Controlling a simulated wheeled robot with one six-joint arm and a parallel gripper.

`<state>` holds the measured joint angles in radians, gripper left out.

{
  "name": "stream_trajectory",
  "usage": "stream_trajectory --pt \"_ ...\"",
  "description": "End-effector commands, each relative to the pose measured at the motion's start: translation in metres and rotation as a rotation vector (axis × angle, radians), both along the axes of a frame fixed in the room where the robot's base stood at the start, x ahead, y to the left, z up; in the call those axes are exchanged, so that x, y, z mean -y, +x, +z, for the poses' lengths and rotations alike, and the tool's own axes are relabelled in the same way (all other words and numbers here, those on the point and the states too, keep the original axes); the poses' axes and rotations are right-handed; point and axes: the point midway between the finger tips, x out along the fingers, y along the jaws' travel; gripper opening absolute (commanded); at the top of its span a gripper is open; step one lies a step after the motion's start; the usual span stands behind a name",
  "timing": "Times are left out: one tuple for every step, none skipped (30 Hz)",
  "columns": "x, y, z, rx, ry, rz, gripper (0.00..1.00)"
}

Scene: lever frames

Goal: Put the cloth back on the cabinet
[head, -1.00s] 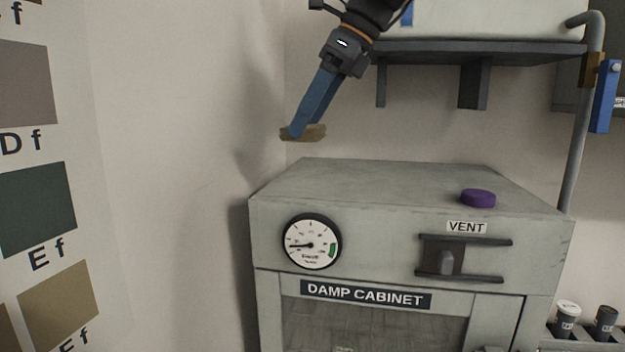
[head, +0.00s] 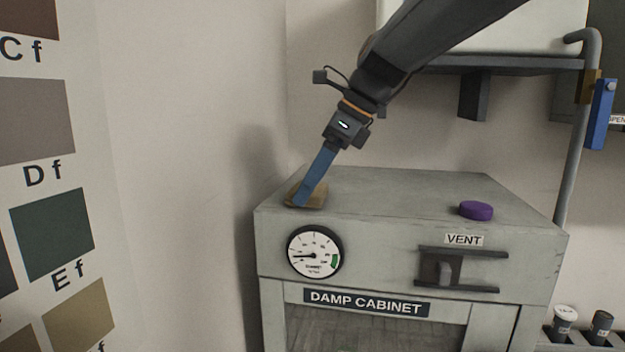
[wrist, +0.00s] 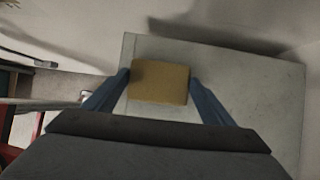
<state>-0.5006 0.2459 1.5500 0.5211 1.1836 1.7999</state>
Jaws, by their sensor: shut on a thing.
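The cloth (head: 318,196) is a small tan, folded square at the left end of the cabinet top. My gripper (head: 302,201) is shut on it, with its blue fingers slanting down from the upper right. In the wrist view the cloth (wrist: 160,82) sits between the two blue fingertips (wrist: 158,80), over the grey cabinet top. The cabinet (head: 400,190) is a grey box labelled DAMP CABINET. The cloth looks level and touching the top or very close to it; I cannot tell which.
A purple round knob or puck (head: 476,210) is on the cabinet top at the right. A dial gauge (head: 315,252) and a vent slider (head: 440,268) are on the front. A shelf (head: 500,64) overhangs at the back. The middle of the top is clear.

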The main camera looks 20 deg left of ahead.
Motion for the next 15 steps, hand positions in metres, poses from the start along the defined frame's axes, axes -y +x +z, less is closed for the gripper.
stream_trajectory --pt "0.0000 0.0000 -0.0004 0.000 0.000 0.000 0.53" --pt "0.0000 -0.0001 -0.0012 0.000 0.000 0.000 0.53" --pt "0.0001 -0.0001 -0.0024 -0.001 0.000 0.000 0.53" --pt "0.0001 -0.0002 -0.0028 -0.001 0.000 0.000 0.79" --pt "0.0001 -0.0001 -0.0026 -0.001 0.000 0.000 0.84" --pt "0.0001 -0.0001 -0.0025 0.000 0.000 0.000 0.91" --pt "0.0001 -0.0001 -0.0025 0.000 0.000 0.000 0.96" --pt "0.0001 -0.0001 -0.0024 0.000 0.000 0.000 0.96" --pt "0.0001 -0.0001 -0.0023 0.000 0.000 0.000 0.96" --pt "0.0001 -0.0001 -0.0023 0.000 0.000 0.000 0.96" --pt "0.0001 0.0000 -0.0022 0.000 0.000 0.000 0.96" --pt "0.0001 0.0000 -0.0022 0.000 0.000 0.000 0.96" --pt "0.0001 0.0000 -0.0022 0.000 0.000 0.000 0.96" --pt "0.0001 0.0000 -0.0022 0.000 0.000 0.000 0.96" --pt "0.0001 0.0000 -0.0020 0.000 0.000 0.000 0.96"
